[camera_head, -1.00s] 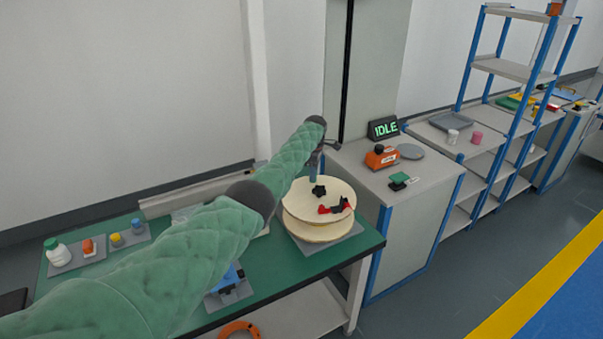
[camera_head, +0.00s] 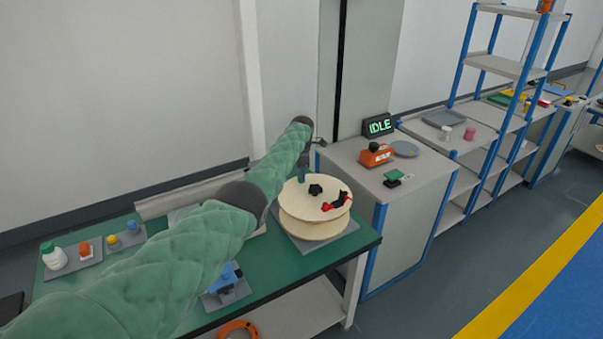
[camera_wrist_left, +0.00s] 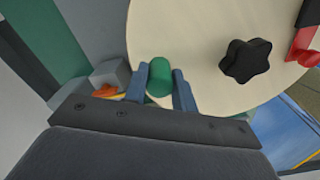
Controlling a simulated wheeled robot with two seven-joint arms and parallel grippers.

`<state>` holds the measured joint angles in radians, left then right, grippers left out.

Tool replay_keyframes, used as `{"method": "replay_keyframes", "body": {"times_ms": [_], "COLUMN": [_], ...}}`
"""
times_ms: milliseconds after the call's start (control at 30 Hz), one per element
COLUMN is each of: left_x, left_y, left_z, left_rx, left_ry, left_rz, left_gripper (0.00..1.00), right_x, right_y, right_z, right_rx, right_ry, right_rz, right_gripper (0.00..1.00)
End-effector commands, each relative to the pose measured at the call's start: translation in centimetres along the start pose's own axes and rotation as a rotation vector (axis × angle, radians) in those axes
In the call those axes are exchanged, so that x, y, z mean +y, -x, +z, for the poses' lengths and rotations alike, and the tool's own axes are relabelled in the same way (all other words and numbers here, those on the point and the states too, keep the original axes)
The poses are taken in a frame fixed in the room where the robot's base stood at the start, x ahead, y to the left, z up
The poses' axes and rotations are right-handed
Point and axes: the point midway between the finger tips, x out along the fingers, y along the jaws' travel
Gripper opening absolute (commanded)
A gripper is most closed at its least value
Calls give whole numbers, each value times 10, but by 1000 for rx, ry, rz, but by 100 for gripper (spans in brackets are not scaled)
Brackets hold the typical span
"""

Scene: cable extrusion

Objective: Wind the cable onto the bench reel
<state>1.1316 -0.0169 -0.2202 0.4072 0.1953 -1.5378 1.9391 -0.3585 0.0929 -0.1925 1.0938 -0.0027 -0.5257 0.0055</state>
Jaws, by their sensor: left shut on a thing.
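The bench reel (camera_head: 308,228), with pale round flanges, stands on a grey base plate on the green workbench. A black star knob (camera_head: 316,190) sits at the middle of its top flange, and a red and black clamp-like part (camera_head: 337,202) lies near its right edge. My left gripper (camera_head: 303,174) is at the far left part of the top flange. In the left wrist view its fingers (camera_wrist_left: 160,82) are shut on an upright green handle (camera_wrist_left: 159,77) near the flange edge. The star knob (camera_wrist_left: 246,61) is beside it. I cannot make out cable on the reel. My right gripper is not in view.
A blue fixture (camera_head: 226,284) stands at the bench's front, partly behind my left arm. An orange ring (camera_head: 238,329) lies below. A cabinet with an orange device (camera_head: 376,155) and an IDLE display (camera_head: 380,125) stands right.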

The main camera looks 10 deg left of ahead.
Motion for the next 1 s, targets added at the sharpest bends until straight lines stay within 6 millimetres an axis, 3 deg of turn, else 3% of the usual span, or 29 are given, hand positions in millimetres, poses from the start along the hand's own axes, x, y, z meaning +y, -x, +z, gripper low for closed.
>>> {"method": "replay_keyframes", "body": {"times_ms": [67, 100, 200, 567, 800, 1000], "left_x": [1, 1, 1, 0, 1, 1], "left_y": [1, 1, 1, 3, 30, 59], "left_z": [-2, -2, -2, -1, -1, -2], "left_rx": [1, 1, 1, 0, -1, 0], "left_ry": [2, 2, 1, 0, 0, 1], "left_rz": [0, 0, 0, 0, 3, 1], "left_gripper": [0, 28, 48, 48, 48, 48], "right_x": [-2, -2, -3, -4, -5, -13], "right_y": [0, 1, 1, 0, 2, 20], "right_z": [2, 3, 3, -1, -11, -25], "right_rx": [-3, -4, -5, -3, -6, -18], "right_ry": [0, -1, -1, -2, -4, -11], "right_rz": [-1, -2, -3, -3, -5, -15], "right_gripper": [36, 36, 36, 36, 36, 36]}}
